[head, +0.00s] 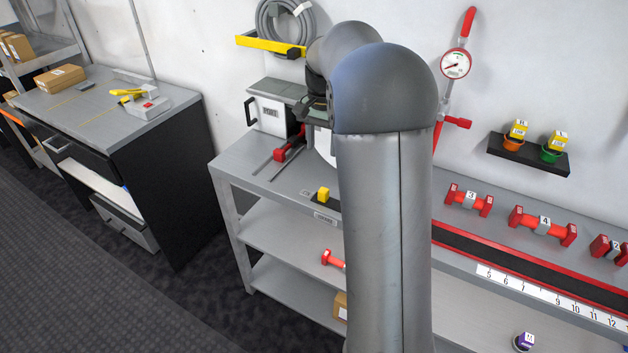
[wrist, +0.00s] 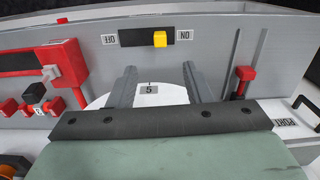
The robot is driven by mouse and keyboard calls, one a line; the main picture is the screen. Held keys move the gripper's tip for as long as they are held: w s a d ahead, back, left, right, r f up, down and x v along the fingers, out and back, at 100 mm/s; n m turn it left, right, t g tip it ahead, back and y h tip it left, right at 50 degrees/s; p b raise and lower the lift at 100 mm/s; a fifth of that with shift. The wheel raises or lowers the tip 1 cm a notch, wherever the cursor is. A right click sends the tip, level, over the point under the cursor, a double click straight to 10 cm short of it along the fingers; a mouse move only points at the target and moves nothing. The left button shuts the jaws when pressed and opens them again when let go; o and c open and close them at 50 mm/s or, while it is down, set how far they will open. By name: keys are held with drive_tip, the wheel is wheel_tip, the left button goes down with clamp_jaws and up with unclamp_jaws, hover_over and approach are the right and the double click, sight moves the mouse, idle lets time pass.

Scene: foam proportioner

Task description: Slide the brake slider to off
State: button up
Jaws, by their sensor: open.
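The brake slider is a yellow knob (wrist: 160,39) on a short black track (wrist: 133,38) on the grey bench, with upside-down labels at its ends. The OFF label (wrist: 108,40) is at the left and the ON label (wrist: 184,35) at the right in the wrist view. The knob sits nearer the ON end. In the head view the yellow knob (head: 323,194) shows just left of my arm, which hides part of the track. My gripper (wrist: 158,67) is open and empty, its two fingers pointing toward the track, apart from the knob.
A red lever (wrist: 245,76) stands in a slot right of my fingers. A white disc marked 5 (wrist: 150,92) lies below them. Red fittings (wrist: 50,75) stand at the left. A box marked PORT (head: 270,110) stands at the bench's back. Bench around the track is clear.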

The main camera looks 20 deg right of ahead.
sight(324, 190)
drive_tip(key=f, duration=0.5)
drive_tip(key=f+p, duration=0.1)
drive_tip(key=f, duration=0.5)
drive_tip(key=d+f, duration=0.1)
drive_tip(key=f, duration=0.5)
drive_tip(key=shift+w+f+p, duration=0.2)
drive_tip(key=shift+w+p, duration=0.2)
